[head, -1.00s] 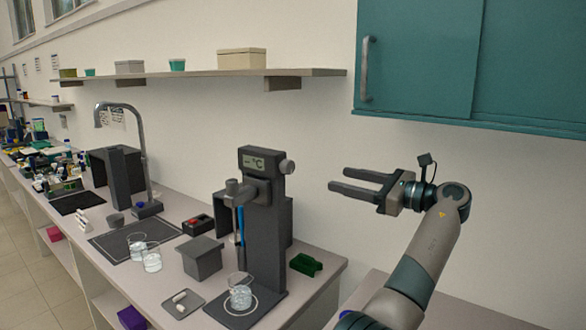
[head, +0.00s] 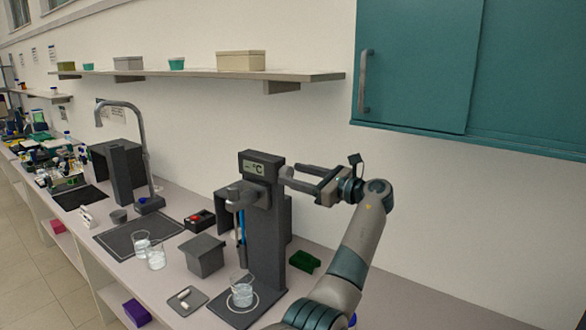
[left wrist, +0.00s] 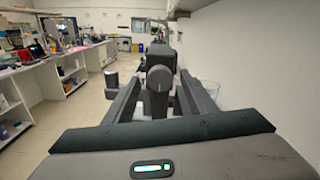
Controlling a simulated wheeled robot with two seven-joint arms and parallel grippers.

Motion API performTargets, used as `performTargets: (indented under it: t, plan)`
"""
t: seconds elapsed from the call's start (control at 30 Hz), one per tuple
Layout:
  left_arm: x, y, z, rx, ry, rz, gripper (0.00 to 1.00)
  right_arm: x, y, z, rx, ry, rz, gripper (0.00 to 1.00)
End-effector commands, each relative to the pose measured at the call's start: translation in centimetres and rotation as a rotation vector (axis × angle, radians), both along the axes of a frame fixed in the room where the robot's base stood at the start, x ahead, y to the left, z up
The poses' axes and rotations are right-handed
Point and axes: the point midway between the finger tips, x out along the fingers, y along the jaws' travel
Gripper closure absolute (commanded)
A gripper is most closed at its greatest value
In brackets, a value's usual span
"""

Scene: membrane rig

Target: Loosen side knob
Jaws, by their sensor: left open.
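The dark grey rig (head: 266,215) stands on the bench with a °C display at its top. Its round grey side knob (head: 286,172) sticks out from the right side of the head. My left gripper (head: 294,175) is open, with its fingertips at the knob. In the left wrist view the knob (left wrist: 159,80) appears between the two open fingers (left wrist: 160,88), with a gap visible on each side. Whether a finger touches it I cannot tell. My right gripper is not in view.
A beaker (head: 242,291) stands on the rig's base. A grey box (head: 203,256), a small tray (head: 187,301) and a green block (head: 304,261) are nearby on the bench. A shelf (head: 200,76) and teal cabinet (head: 420,70) hang above. The wall is close behind.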

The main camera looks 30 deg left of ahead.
Motion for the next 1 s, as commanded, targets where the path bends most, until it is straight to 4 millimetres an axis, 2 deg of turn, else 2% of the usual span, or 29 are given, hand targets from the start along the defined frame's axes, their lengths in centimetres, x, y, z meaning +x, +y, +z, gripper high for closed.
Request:
performTargets:
  t: [0.13,0.47,0.5,0.67,1.0]
  plan:
    - [0.04,1.03,0.04,0.000,0.000,0.001,0.49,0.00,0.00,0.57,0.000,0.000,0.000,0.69]
    - [0.08,1.26,-0.08,0.000,0.000,0.000,0.49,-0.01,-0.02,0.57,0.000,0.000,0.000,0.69]
    - [0.08,1.26,-0.08,0.000,0.000,0.000,0.51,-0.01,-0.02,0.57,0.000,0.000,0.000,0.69]
    - [0.08,1.25,-0.07,0.000,0.000,0.000,0.90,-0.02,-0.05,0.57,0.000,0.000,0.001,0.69]
    - [0.07,1.25,-0.14,-0.002,-0.021,0.000,0.90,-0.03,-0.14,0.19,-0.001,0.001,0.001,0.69]
